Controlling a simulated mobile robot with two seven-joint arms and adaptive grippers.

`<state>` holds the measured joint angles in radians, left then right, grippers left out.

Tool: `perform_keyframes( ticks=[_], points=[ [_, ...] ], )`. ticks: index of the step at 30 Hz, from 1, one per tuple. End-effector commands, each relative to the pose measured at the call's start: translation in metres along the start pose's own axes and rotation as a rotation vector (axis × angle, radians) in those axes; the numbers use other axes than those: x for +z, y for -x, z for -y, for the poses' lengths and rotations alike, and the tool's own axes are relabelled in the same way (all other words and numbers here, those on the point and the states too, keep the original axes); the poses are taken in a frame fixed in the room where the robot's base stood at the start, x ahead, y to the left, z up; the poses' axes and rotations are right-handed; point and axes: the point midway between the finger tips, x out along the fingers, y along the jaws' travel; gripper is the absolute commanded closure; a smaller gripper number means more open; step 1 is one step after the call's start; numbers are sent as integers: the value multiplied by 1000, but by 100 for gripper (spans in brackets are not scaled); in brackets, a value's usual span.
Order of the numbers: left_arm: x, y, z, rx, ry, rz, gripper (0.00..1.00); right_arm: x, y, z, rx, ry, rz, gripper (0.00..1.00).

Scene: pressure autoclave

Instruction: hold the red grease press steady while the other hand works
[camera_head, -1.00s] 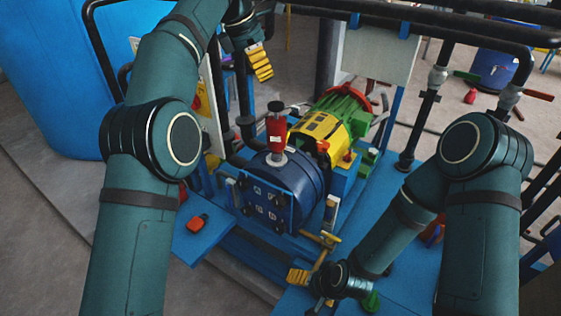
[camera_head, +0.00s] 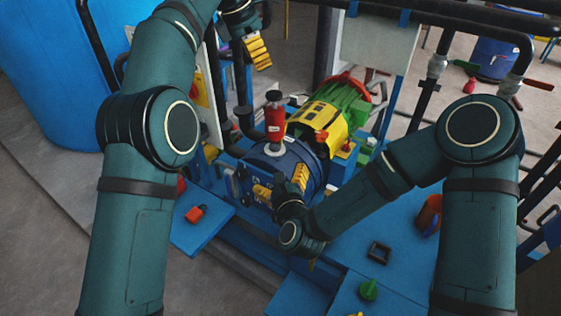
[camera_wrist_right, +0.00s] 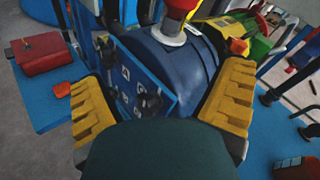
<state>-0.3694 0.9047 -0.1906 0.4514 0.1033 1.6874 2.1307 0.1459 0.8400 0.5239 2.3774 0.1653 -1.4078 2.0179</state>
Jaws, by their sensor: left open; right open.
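The red grease press (camera_head: 274,124), a red cylinder with a dark cap, stands upright on top of the blue pump housing (camera_head: 258,158). Only its lower red end (camera_wrist_right: 181,6) shows at the top edge of the right wrist view. My left gripper (camera_head: 258,52) has yellow fingers, is open and empty, and hangs above and slightly left of the press, apart from it. My right gripper (camera_head: 281,184) is open in front of the blue housing, below the press. In the right wrist view its yellow fingers (camera_wrist_right: 165,78) are spread on both sides of the housing, with nothing gripped.
A yellow and green motor (camera_head: 325,115) sits behind the housing. A small red object (camera_head: 195,213) lies on the blue platform at left. A black square frame (camera_head: 379,252) and a green knob-like piece (camera_head: 368,290) lie at right. Dark pipes run along the top.

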Motion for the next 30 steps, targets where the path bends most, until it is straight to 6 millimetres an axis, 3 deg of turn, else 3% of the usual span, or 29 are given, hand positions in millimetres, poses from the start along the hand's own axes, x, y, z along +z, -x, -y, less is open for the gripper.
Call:
perform_keyframes(
  ticks=[6,14,30],
  points=[
    [0,0,0,0,0,0,54,34,0,16,-104,-294,100,7],
    [0,0,0,0,0,0,54,45,-5,23,-136,-400,139,7],
    [0,0,0,0,0,0,54,55,-93,36,-134,-397,138,7]
  ],
)
